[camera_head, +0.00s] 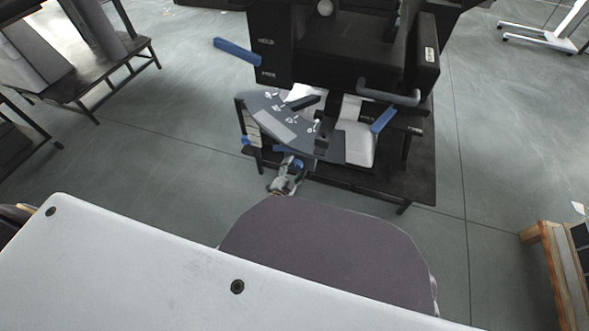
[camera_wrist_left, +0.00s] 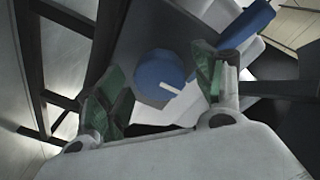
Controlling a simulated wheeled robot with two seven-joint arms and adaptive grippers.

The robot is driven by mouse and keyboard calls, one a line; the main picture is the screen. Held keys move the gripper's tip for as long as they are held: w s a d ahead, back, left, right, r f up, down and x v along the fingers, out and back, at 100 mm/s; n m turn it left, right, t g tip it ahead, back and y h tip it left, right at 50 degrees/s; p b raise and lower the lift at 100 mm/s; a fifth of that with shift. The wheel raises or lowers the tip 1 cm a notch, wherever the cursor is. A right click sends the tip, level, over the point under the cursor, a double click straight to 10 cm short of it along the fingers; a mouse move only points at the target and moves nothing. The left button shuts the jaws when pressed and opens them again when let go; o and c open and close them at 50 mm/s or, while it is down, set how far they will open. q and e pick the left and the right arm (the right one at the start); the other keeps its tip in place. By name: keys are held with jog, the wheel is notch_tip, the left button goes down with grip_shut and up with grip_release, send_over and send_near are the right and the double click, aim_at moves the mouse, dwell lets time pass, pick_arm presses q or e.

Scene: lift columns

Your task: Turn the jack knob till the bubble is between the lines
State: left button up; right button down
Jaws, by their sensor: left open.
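A round blue knob (camera_wrist_left: 160,75) with a white pointer line shows in the left wrist view. It lies between the two green-padded fingers of my open left gripper (camera_wrist_left: 157,90), with visible space on both sides; I cannot tell whether either finger touches it. In the head view my left gripper (camera_head: 290,165) is at the front edge of the dark machine panel (camera_head: 275,108), partly covering what is there. No bubble or level lines can be made out in either view. My right gripper is not in view.
A large black machine (camera_head: 335,45) stands behind the panel, with a blue lever (camera_head: 237,51) at left and another blue handle (camera_head: 383,119) at right. A white block (camera_head: 358,140) sits beside the panel.

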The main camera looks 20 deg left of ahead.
pick_arm(q)
jog(key=shift+w, duration=0.1)
jog(key=c, duration=1)
